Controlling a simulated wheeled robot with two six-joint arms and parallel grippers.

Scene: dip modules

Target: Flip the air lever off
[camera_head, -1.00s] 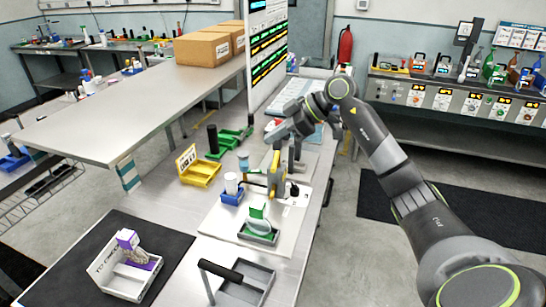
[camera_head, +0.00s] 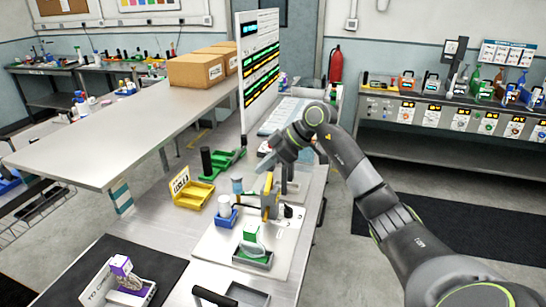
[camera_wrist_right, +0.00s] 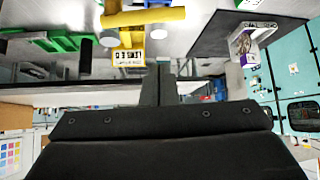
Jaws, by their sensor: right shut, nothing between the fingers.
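Whether the fingers touch anything there cannot be told. My left gripper is out of view.
A display board (camera_head: 262,70) rises behind.

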